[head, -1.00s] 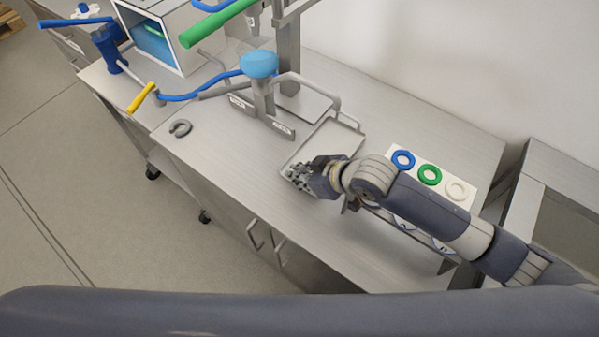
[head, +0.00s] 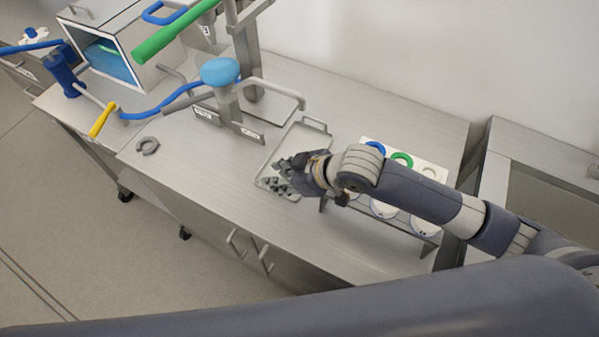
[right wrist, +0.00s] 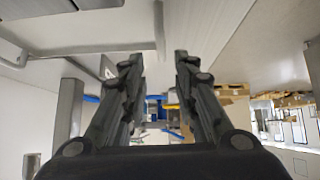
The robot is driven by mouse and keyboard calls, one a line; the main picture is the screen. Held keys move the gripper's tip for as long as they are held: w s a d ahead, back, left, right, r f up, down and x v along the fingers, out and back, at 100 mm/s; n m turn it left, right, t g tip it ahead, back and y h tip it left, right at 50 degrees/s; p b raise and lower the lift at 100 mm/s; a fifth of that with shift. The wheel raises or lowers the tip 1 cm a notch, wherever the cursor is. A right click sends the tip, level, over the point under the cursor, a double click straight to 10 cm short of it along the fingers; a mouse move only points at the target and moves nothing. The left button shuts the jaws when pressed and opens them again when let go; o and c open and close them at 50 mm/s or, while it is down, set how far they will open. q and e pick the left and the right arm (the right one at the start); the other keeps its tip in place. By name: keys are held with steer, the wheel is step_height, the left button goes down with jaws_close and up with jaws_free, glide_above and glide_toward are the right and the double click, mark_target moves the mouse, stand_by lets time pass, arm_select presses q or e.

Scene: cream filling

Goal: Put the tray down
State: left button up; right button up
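The tray (head: 291,140) is a shallow grey metal one with a raised handle at its far end. It appears to lie flat on the steel worktop, beside the base of the blue-topped machine. My right gripper (head: 273,180) is over the near end of the tray and hides that end and any handle there. In the right wrist view its two fingers (right wrist: 160,62) stand apart, with a thin grey bar beyond them; I cannot tell whether they touch the tray. My left gripper is not in view.
A machine with a light-blue knob (head: 220,71) stands behind the tray. A grey C-shaped piece (head: 147,146) lies at the left. A rack with coloured rings (head: 402,159) and white containers stands at the right, partly behind my arm. The worktop (head: 205,180) in front is clear.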

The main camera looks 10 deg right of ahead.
steer(key=v, duration=0.9)
steer(key=shift+b, duration=0.3)
steer(key=shift+f, duration=0.1)
